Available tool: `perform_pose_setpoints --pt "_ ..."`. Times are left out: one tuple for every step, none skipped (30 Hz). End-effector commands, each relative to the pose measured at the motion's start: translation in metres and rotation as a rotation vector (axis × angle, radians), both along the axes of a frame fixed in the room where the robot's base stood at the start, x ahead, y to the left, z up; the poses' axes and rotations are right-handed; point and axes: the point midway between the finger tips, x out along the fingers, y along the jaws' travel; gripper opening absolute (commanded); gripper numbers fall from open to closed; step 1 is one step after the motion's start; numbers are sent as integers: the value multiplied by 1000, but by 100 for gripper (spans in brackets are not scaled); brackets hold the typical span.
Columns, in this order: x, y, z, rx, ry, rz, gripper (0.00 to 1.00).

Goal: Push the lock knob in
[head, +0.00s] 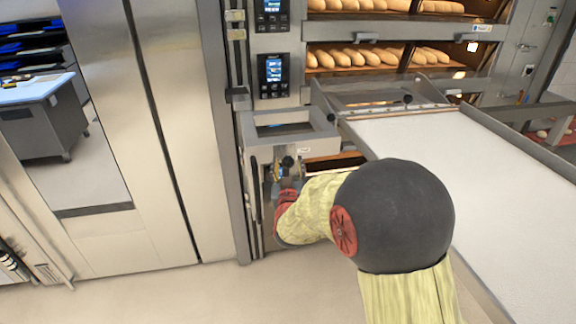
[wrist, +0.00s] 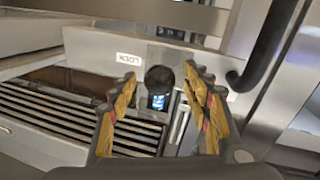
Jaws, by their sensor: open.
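The lock knob (wrist: 159,79) is a dark round ball in the wrist view, below a grey metal crosspiece. A small white label (wrist: 128,59) to its left reads LOCK upside down. My gripper (wrist: 162,88) is open, with one toothed yellow-and-black finger on each side of the knob in the picture. I see no finger touching the knob, and the depth between them is hard to judge. In the head view the knob (head: 287,161) is a small black ball just above my gripper (head: 288,179), which is partly hidden by my own wrist.
A grey metal frame (head: 290,142) surrounds the knob area beside the oven. A wide white loader belt (head: 420,140) lies to the right. Loaves (head: 370,57) fill the oven decks behind. A dark curved bar (wrist: 268,45) is at the wrist view's upper right. Floor is clear at lower left.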

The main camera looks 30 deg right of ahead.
Motion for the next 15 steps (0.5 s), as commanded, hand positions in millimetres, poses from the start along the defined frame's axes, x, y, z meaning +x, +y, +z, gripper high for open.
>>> perform_pose_setpoints --pt "1 0 0 0 -1 0 49" --pt "1 0 1 0 -1 0 49" --pt "1 0 1 0 -1 0 49" --pt "1 0 1 0 -1 0 49" --pt "0 0 1 0 -1 0 49" --pt "1 0 1 0 -1 0 49" --pt "1 0 1 0 -1 0 48" --pt "1 0 1 0 -1 0 46" --pt "0 0 1 0 -1 0 44" --pt "0 0 1 0 -1 0 42" --pt "0 0 1 0 -1 0 40" --pt "0 0 1 0 -1 0 38" --pt "0 0 1 0 -1 0 36" --pt "0 0 1 0 -1 0 35" --pt "0 0 1 0 -1 0 32"
